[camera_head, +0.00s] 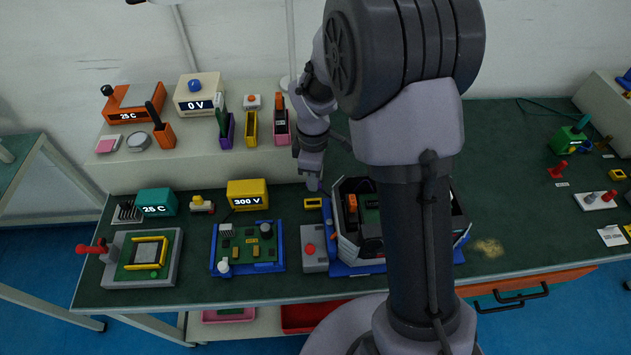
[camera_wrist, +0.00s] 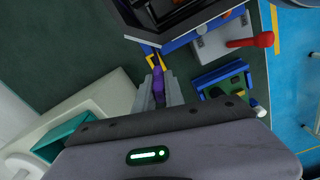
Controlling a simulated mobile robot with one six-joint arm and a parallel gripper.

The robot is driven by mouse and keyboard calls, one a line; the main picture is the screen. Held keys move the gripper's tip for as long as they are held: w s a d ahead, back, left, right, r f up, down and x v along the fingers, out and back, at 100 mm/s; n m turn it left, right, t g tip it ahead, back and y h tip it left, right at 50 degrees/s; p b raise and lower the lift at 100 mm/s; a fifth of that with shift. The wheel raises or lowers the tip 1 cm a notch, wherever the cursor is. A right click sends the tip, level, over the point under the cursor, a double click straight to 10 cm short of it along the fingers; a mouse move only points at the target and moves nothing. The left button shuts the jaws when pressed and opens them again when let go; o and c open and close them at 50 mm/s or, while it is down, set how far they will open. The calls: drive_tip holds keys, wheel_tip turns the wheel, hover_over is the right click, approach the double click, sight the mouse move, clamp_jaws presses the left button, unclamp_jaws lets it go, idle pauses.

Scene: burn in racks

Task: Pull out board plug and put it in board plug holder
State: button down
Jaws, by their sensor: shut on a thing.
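My gripper (camera_wrist: 159,82) is shut on a small purple piece, which I take to be the board plug (camera_wrist: 158,77). In the head view my gripper (camera_head: 313,182) points down just behind a small yellow frame (camera_head: 313,203), which looks like the plug holder. In the wrist view the yellow frame (camera_wrist: 150,61) lies just beyond the fingertips, close to the purple piece. I cannot tell whether they touch. The green circuit board (camera_head: 241,243) sits in a blue tray left of the gripper. The plug is too small to make out in the head view.
A yellow 300 V meter (camera_head: 247,193) and a teal 25 C meter (camera_head: 156,202) stand left. A raised shelf (camera_head: 190,166) runs behind.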

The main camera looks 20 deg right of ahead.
drive_tip(key=n, duration=0.1)
drive_tip(key=w+f+n, duration=0.1)
drive_tip(key=n, duration=0.1)
drive_tip(key=shift+f, duration=0.3)
drive_tip(key=shift+f+b, duration=2)
drive_tip(key=shift+f, duration=0.9)
drive_tip(key=shift+f+b, duration=0.3)
drive_tip(key=shift+f, duration=0.8)
idle(1.2)
drive_tip(key=c, duration=1.3)
unclamp_jaws()
drive_tip(key=shift+c, duration=0.2)
drive_tip(key=shift+r, duration=0.1)
